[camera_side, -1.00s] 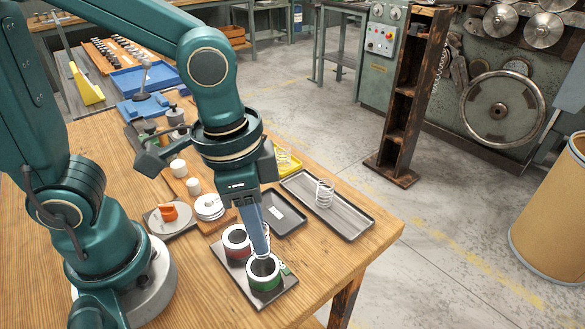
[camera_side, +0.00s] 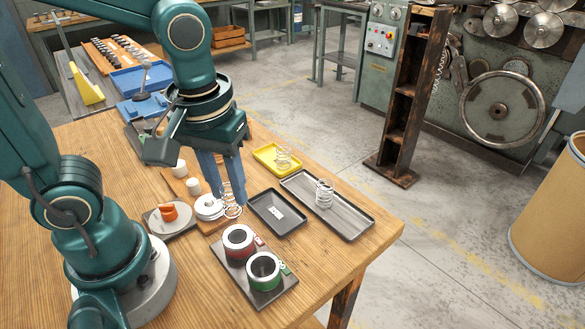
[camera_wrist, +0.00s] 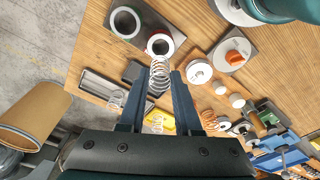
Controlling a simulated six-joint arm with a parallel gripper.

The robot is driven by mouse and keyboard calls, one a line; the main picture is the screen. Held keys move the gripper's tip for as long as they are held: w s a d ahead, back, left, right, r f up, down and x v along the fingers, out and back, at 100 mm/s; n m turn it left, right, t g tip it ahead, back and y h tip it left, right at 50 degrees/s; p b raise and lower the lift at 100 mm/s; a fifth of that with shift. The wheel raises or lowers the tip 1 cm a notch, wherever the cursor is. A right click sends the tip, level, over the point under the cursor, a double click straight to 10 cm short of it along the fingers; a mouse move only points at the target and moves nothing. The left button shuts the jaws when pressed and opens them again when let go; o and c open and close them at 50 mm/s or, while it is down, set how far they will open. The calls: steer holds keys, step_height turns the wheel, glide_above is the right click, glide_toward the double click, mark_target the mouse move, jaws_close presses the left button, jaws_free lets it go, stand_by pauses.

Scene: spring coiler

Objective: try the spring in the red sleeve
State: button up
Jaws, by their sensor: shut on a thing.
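My gripper (camera_side: 228,200) is shut on a wire spring (camera_side: 232,207), which hangs upright above the bench. In the wrist view the spring (camera_wrist: 160,74) shows between the two fingers of my gripper (camera_wrist: 159,72). The red sleeve (camera_side: 238,243) is an open-topped ring on a dark plate, below the spring and towards the front in the side view. It also shows just beyond the spring in the wrist view (camera_wrist: 172,45). The spring is clear of the sleeve. The green sleeve (camera_side: 263,273) stands beside the red one on the same plate, and its bore looks empty.
A black tray (camera_side: 290,228) with a small white label lies right of the sleeves. A long grey tray (camera_side: 352,220) and a yellow tray (camera_side: 262,158) each hold a spring. A white disc (camera_side: 207,208) and an orange part (camera_side: 168,212) on a plate lie left.

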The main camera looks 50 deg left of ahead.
mark_target(231, 214)
steer(key=shift+f, duration=2.45)
steer(key=shift+f, duration=1.1)
stand_by(0.4)
steer(key=shift+r, duration=0.1)
stand_by(0.8)
steer(key=shift+r, duration=2.45)
steer(key=shift+r, duration=0.1)
